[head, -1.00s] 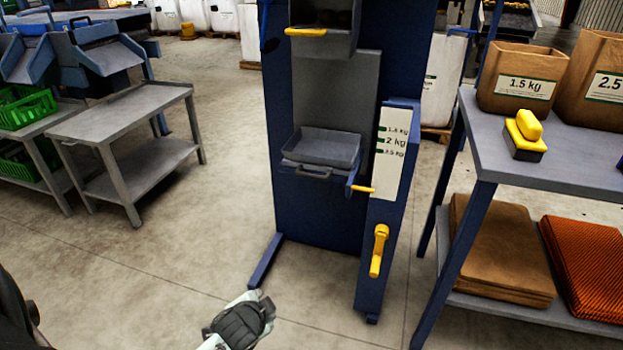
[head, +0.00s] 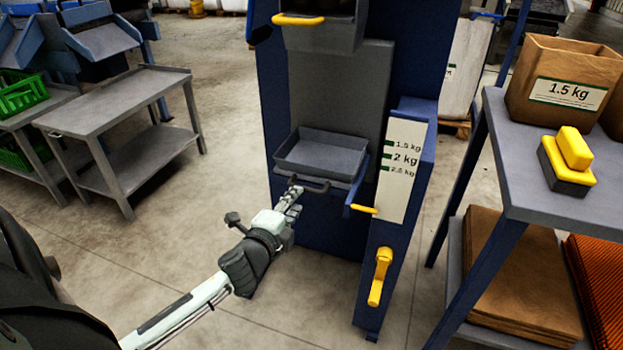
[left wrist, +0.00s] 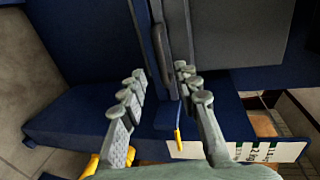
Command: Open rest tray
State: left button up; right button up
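The rest tray is most likely the shallow grey tray (head: 320,155) in the blue machine, with a dark bar handle (head: 309,185) at its lower front. My left gripper (head: 295,192) is just in front of the left part of this handle. In the left wrist view the gripper (left wrist: 162,80) is open, its fingers spread apart. The dark handle (left wrist: 162,50) appears between and beyond the fingertips there. I cannot tell whether a finger touches it. Nothing is held. My right gripper is not in view.
A yellow lever (head: 362,209) sticks out right of the tray, beside the weight scale (head: 402,165). A yellow crank (head: 380,275) is below. A yellow handle (head: 298,19) is above. A bench (head: 515,195) stands close on the right. A grey cart (head: 115,105) stands left, with clear floor between.

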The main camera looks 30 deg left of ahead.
aim_at(305, 189)
pick_arm(q)
jog(key=x, duration=0.7)
jog(key=shift+w, duration=0.1)
jog(key=shift+c, duration=0.6)
grip_shut()
